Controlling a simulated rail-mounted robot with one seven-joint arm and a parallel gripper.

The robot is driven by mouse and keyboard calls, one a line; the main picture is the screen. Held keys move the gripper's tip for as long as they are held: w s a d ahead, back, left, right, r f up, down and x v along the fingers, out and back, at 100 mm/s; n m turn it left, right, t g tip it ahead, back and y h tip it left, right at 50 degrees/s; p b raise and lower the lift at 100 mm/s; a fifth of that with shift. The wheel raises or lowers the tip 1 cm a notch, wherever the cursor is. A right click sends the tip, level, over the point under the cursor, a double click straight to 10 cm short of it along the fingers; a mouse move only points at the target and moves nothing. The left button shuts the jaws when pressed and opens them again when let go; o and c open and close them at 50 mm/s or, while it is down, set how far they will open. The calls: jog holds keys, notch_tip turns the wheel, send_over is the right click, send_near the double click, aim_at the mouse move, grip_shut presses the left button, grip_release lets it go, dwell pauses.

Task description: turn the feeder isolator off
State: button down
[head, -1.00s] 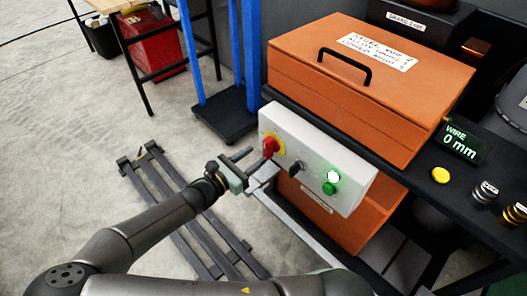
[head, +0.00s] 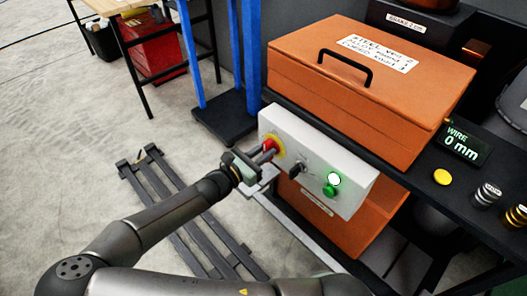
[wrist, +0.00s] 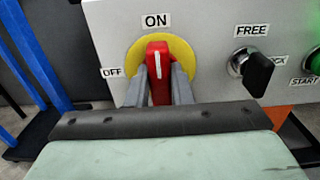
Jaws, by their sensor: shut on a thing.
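The feeder isolator is a red rotary handle (wrist: 158,62) on a yellow round plate (wrist: 133,54), on the left part of a white control panel (head: 341,195). In the wrist view the handle stands upright, its white line pointing at the ON label (wrist: 156,21); the OFF label (wrist: 112,72) is to its left. My gripper (wrist: 165,88) is shut on the red handle, one grey finger on each side. In the head view my gripper (head: 262,158) covers most of the handle, and some of the yellow plate (head: 279,146) shows.
Right of the isolator are a black key-like switch (wrist: 257,73) marked FREE and a lit green START button (head: 330,190). An orange box (head: 300,82) with a black handle sits above the panel. Blue posts (head: 232,60) stand to the left. Open floor lies at left.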

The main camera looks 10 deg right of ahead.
jog(key=shift+r+p, duration=0.1)
jog(key=shift+p, duration=0.35)
jog(key=shift+r+n+p, duration=0.2)
jog(key=shift+n+p, duration=0.4)
jog(key=shift+p, duration=0.5)
jog(key=n+p, duration=0.2)
jog(key=p, duration=0.2)
jog(key=shift+w+r, duration=0.1)
jog(key=n+p, duration=0.5)
jog(key=p, duration=0.1)
jog(key=shift+w+a+f+n, duration=0.1)
jog(key=shift+w+f+n, duration=0.05)
jog(key=shift+f+n, duration=0.2)
jog(key=n+p, duration=0.2)
jog(key=n, duration=0.2)
jog(key=shift+a+f+n+p, duration=0.1)
jog(key=shift+f+n+p, duration=0.15)
jog(key=shift+n+p, duration=0.15)
jog(key=shift+w+f+n+p, duration=0.15)
jog(key=shift+n+p, duration=0.4)
jog(key=shift+n, duration=1.6)
jog(key=shift+f, duration=0.1)
jog(key=c, duration=1.3)
grip_release()
